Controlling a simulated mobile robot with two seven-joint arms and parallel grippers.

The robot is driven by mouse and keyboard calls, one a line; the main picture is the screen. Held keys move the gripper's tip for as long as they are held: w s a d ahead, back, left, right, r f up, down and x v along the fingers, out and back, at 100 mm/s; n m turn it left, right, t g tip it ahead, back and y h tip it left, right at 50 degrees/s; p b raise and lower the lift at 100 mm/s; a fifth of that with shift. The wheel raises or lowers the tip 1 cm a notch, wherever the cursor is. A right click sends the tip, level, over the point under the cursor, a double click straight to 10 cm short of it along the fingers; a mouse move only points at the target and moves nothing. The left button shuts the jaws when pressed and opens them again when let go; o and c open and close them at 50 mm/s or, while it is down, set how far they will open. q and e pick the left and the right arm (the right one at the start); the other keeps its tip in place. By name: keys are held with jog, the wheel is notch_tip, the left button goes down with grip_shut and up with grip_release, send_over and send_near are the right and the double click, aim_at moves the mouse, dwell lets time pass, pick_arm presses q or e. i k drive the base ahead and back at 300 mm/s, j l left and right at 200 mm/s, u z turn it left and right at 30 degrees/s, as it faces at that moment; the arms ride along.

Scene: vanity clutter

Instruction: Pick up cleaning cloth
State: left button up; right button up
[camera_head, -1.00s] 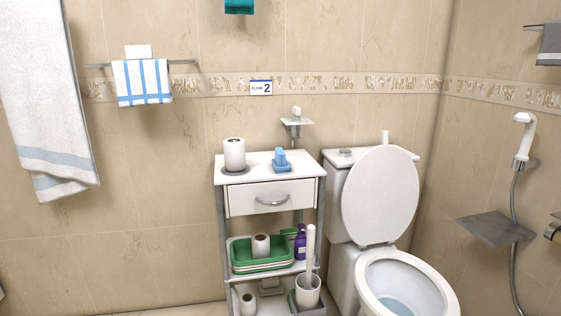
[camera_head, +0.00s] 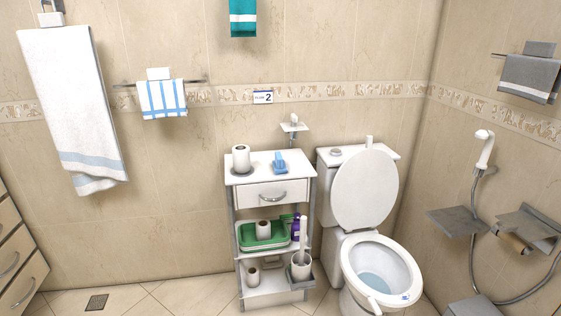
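No gripper shows in the head view. Several cloths hang on the walls, and I cannot tell which one is the cleaning cloth. A small white cloth with blue stripes (camera_head: 162,98) hangs on a rail. A teal cloth with a white band (camera_head: 243,18) hangs at the top, partly cut off. A grey cloth (camera_head: 530,78) hangs on the right wall. A large white towel (camera_head: 72,105) hangs at the left. A small blue item (camera_head: 279,162) lies on the white cart's top; its kind is unclear.
The white cart (camera_head: 266,196) holds a paper roll (camera_head: 241,158), a green tray (camera_head: 250,236) and a brush holder (camera_head: 301,267). A toilet (camera_head: 381,268) with its lid up stands right of it. Drawers (camera_head: 20,262) stand at the left edge. Floor (camera_head: 165,293) is clear left of the cart.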

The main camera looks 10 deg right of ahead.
aim_at(279, 166)
jog(key=i+j+z, duration=0.15)
jog(key=i, duration=0.3)
jog(key=i+j+z, duration=0.15)
jog(key=i+j, duration=0.3)
